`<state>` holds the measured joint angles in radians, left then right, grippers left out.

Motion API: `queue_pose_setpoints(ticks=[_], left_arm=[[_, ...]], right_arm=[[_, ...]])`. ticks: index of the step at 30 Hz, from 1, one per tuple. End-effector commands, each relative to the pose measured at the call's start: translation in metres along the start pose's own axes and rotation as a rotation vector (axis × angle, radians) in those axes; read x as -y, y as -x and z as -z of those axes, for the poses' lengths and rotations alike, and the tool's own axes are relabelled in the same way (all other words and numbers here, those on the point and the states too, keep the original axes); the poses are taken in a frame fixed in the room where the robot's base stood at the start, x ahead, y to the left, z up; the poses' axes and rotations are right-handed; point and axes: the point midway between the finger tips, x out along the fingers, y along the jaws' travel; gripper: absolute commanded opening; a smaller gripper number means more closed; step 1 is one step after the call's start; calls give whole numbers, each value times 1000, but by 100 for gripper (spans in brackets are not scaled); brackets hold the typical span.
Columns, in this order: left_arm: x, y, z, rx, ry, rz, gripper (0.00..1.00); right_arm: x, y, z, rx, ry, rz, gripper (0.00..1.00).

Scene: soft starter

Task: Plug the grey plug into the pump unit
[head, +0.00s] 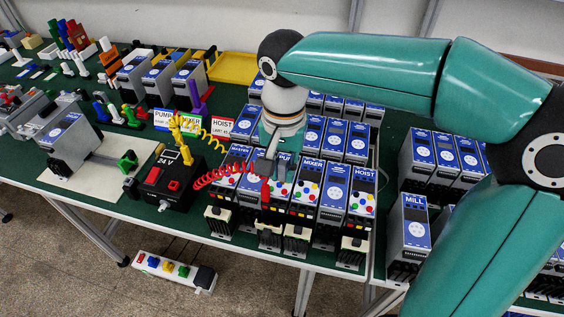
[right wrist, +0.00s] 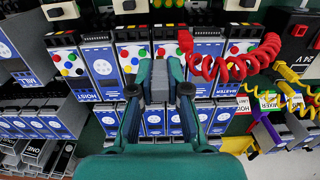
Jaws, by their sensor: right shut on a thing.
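The pump unit (head: 281,174) stands in the front row, a grey-blue box with its "PU" label partly covered by my right gripper. My right gripper (head: 270,163) reaches down over the front row at this unit. In the right wrist view its fingers (right wrist: 160,80) are shut on a narrow grey piece, which I take for the grey plug (right wrist: 160,72); it is mostly hidden between the fingers. I cannot tell whether the plug touches the unit. A red piece (head: 265,193) stands just below the gripper, by the end of a red coiled lead (head: 221,174). My left gripper is not in view.
The mixer unit (head: 307,188) and hoist unit (head: 362,196) stand close on the right. A black 24 V supply (head: 167,183) sits left, with a yellow coiled lead (head: 203,135). A second row stands close behind. A power strip (head: 175,270) lies on the floor.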

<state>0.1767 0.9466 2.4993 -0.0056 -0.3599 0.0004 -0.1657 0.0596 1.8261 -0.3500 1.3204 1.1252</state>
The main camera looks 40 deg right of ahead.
Motion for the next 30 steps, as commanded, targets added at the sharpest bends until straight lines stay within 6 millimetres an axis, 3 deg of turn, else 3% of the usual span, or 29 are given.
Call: queue_pose_setpoints(ticks=[5, 24, 30], left_arm=[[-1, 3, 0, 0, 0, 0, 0], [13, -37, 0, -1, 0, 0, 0], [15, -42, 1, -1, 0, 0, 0]], right_arm=[[0, 0, 0, 1, -2, -6, 0], [-1, -50, 0, 1, -2, -6, 0], [-1, -58, 0, 0, -2, -5, 0]])
